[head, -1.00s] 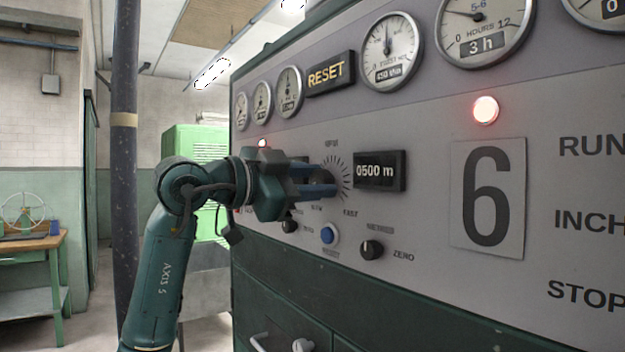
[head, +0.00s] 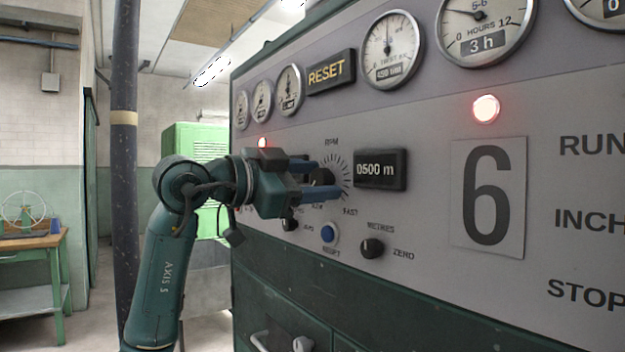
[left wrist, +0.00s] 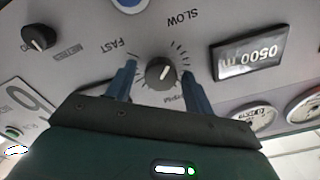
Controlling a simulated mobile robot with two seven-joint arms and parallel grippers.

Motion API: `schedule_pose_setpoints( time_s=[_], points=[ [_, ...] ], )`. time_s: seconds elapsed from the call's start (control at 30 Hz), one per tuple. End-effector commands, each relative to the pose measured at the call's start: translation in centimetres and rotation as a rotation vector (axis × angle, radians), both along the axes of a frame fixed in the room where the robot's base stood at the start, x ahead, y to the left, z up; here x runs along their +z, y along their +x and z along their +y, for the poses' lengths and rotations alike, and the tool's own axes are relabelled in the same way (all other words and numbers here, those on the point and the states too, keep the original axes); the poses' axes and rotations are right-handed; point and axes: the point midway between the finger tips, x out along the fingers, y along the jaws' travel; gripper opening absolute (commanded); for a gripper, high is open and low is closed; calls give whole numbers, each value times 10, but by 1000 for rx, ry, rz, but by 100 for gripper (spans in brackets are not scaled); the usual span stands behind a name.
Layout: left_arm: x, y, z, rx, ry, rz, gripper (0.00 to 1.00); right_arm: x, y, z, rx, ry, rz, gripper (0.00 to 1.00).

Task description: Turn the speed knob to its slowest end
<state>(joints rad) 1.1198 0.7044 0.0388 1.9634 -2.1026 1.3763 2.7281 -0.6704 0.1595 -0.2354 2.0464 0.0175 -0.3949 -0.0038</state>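The speed knob (head: 322,178) is a round dark knob on the grey panel, inside a ring of tick marks under the RPM label. In the left wrist view the knob (left wrist: 158,75) shows whole, with a short white pointer line. That view is upside down, with SLOW and FAST printed on the far side of the dial. My left gripper (head: 324,177) is open, its two blue fingers on either side of the knob. The left wrist view shows gaps between the fingers and the knob. My right gripper is not in view.
A 0500 m counter (head: 380,170) juts out right of the dial. Below are a blue button (head: 329,233) and the METRES knob (head: 372,248). A small dark knob (head: 290,223) sits below my gripper. Gauges and a lit RESET sign (head: 328,72) are above.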

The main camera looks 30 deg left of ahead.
Motion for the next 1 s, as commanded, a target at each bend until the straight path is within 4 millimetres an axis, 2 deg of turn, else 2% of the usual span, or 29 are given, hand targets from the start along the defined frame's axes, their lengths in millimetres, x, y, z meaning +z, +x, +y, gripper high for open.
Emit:
schedule_pose_setpoints(
  time_s=[0.37,0.47,0.8,1.0],
  points=[
    [0,-6,3,1,1,-3,56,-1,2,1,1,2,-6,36],
    [-1,-19,9,4,0,-4,56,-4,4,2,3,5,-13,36],
    [-2,-88,38,5,2,-3,56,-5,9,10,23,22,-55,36],
    [-1,-114,48,3,1,-2,56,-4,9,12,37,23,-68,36]
  ],
)
